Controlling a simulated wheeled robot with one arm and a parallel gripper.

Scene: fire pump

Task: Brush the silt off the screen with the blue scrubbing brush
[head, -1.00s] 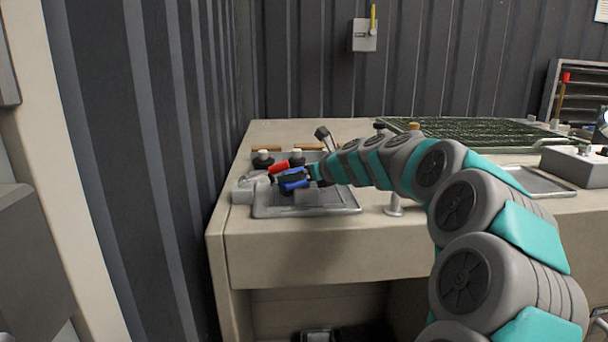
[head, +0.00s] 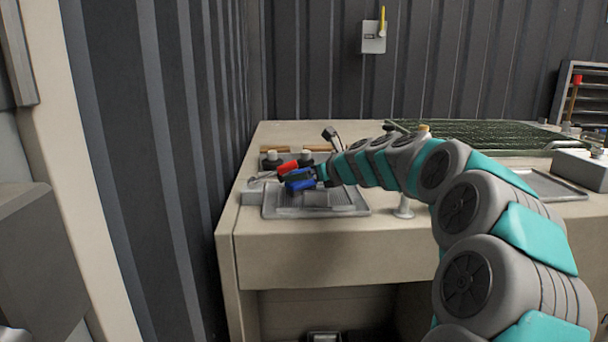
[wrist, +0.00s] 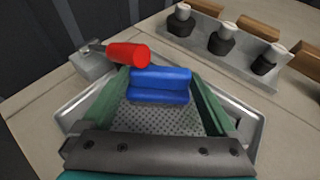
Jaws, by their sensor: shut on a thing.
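The blue scrubbing brush (head: 300,185) is at my gripper, over the shallow metal tray (head: 275,213) at the bench's left end. In the wrist view the brush (wrist: 160,86) lies crosswise between the green fingers of my gripper (wrist: 160,80), which is shut on it. Below it the tray's grey perforated floor shows; whether the brush touches it I cannot tell. A large dark green mesh screen (head: 490,134) lies flat on the bench at the back right, partly behind my arm.
A red handle (wrist: 127,54) on a grey block (wrist: 92,64) is just left of the brush. A rack (wrist: 205,55) of dark, white-topped pieces stands behind the tray. A grey box (head: 583,168) stands at the right. The ribbed wall (head: 190,150) is close on the left.

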